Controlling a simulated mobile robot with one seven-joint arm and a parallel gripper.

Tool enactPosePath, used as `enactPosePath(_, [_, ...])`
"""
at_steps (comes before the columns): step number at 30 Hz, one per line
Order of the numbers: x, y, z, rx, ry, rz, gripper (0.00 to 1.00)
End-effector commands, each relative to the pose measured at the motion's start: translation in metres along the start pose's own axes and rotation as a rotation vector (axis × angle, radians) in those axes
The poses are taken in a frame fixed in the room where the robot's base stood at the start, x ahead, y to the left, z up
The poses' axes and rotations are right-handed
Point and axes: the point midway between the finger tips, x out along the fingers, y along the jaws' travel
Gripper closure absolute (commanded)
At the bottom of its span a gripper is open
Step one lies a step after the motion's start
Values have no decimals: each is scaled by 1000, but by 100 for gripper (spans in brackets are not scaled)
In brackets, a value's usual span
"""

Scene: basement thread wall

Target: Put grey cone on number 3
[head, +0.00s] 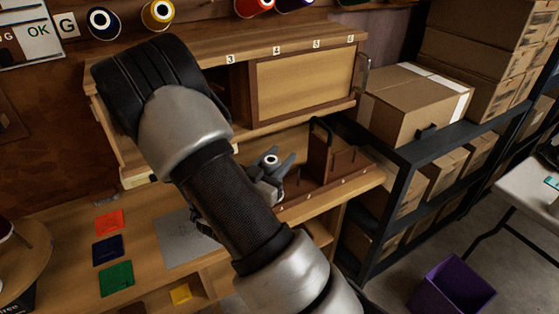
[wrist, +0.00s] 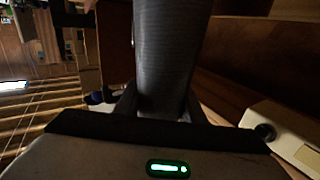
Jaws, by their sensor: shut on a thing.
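My gripper (head: 273,168) is shut on the grey cone (head: 269,159), whose pale end with a dark hole faces the head camera. In the wrist view the dark grey cone (wrist: 168,50) stands large between the fingers of my gripper (wrist: 160,105). The gripper holds it in front of the wooden cabinet, near a brown rack (head: 345,165) on the lower counter. The number 3 label (head: 230,59) is on the upper shelf's front edge, left of labels 4, 5 and 6. My arm hides the shelf left of it. Small labels on the lower rack's edge are too small to read.
A sliding wooden panel (head: 305,80) covers the cabinet below labels 4 to 6. Cardboard boxes (head: 415,103) stand on a black rack at right. A purple bin (head: 452,288) is on the floor. Coloured squares (head: 108,250) and a grey plate (head: 178,240) lie on the counter.

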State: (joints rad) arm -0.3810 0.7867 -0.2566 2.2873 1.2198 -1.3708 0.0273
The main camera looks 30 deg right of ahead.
Motion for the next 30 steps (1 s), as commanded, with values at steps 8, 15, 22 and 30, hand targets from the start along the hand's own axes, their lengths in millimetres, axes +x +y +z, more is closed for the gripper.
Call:
enactPosePath(8, [0,0,1,2,2,0,90])
enactPosePath(15, [0,0,3,2,1,0,45])
enactPosePath(22, [0,0,3,2,1,0,45])
enactPosePath(30, [-23,-2,-1,2,0,-4,45])
